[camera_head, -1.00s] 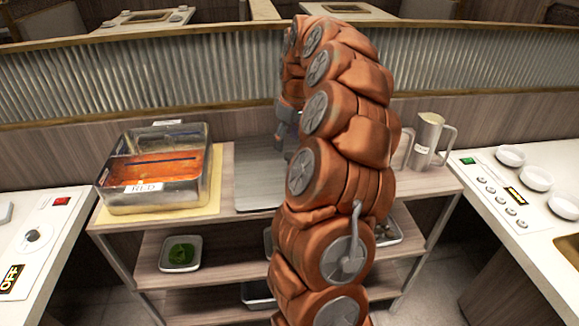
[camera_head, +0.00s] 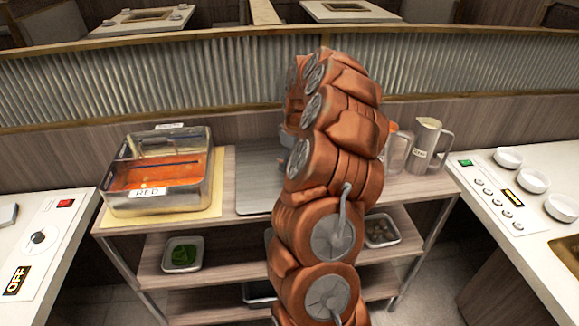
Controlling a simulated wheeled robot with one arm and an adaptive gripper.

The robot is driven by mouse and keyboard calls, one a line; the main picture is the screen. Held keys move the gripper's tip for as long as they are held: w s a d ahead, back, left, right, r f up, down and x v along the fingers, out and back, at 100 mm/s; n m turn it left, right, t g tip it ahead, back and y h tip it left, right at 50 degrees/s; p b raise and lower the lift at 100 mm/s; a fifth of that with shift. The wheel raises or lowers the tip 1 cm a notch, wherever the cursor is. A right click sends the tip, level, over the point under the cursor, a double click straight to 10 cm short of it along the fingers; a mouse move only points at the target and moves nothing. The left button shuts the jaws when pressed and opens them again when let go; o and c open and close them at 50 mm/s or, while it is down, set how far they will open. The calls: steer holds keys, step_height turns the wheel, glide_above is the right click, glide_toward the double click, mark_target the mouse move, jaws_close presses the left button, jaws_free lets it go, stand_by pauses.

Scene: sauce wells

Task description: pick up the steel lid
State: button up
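A flat grey metal sheet (camera_head: 256,182), which looks like the steel lid, lies on the top of the wooden cart (camera_head: 228,212), right of the steel pan. Its right part is hidden behind my brown arm. My gripper (camera_head: 289,142) is mostly hidden behind my arm, at the back of the sheet. Only a small grey-blue part shows there. I cannot see its fingertips, or whether it touches the sheet.
A steel pan (camera_head: 150,200) of red broth, labelled RED, stands on a yellow mat (camera_head: 217,190) at left. A clear jug (camera_head: 398,152) and a steel pitcher (camera_head: 424,146) stand at right. Small trays (camera_head: 183,256) (camera_head: 381,231) sit on the middle shelf. Counters flank the cart.

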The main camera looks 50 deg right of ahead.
jaws_close()
stand_by(0.5)
steer(key=shift+s+a+r+b, duration=0.15)
steer(key=shift+r+b, duration=0.25)
steer(key=shift+b, duration=0.25)
step_height(320, 180, up, 6)
steer(key=shift+f+b, duration=0.1)
steer(key=shift+b, duration=0.65)
steer(key=shift+r, duration=0.3)
steer(key=s+a+b, duration=0.4)
steer(key=s+a, duration=0.8)
steer(key=s, duration=0.3)
steer(key=shift+s+b, duration=0.3)
steer(key=shift+b, duration=0.1)
